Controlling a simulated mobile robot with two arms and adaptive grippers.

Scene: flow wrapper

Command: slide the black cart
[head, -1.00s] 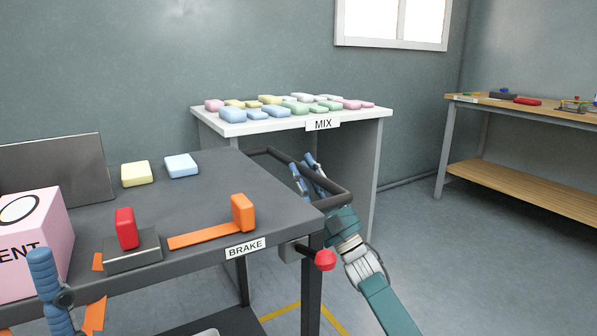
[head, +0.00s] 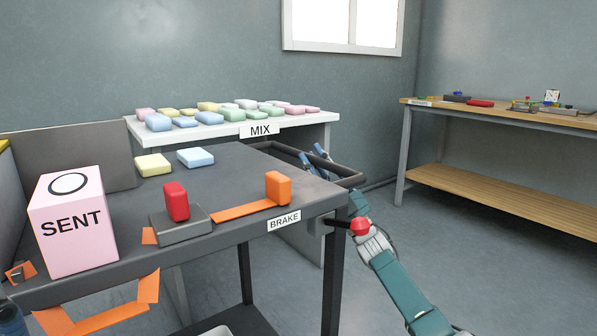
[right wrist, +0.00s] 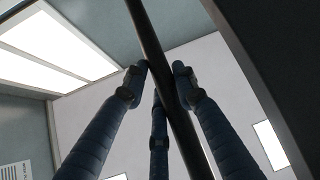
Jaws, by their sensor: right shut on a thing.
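The black cart (head: 120,243) has a dark top and fills the left and middle of the head view. Its black tube handle (head: 345,179) sticks out at the far right side. My right gripper (head: 316,160) is shut on the handle, its blue fingers beyond the bar. In the right wrist view the fingers (right wrist: 160,78) stand on both sides of the black bar (right wrist: 150,35). A red-knobbed brake lever (head: 361,224) sits under the cart's right corner, near the BRAKE label (head: 284,219). Only a blue part of my left gripper (head: 10,318) shows at the lower left; its fingertips are hidden.
On the cart stand a pink SENT box (head: 70,228), a red block (head: 176,201) and an orange block (head: 278,188). The white MIX table (head: 325,120) with several pastel blocks is behind. A wooden bench (head: 500,190) stands right. Grey floor (head: 480,265) is open at right.

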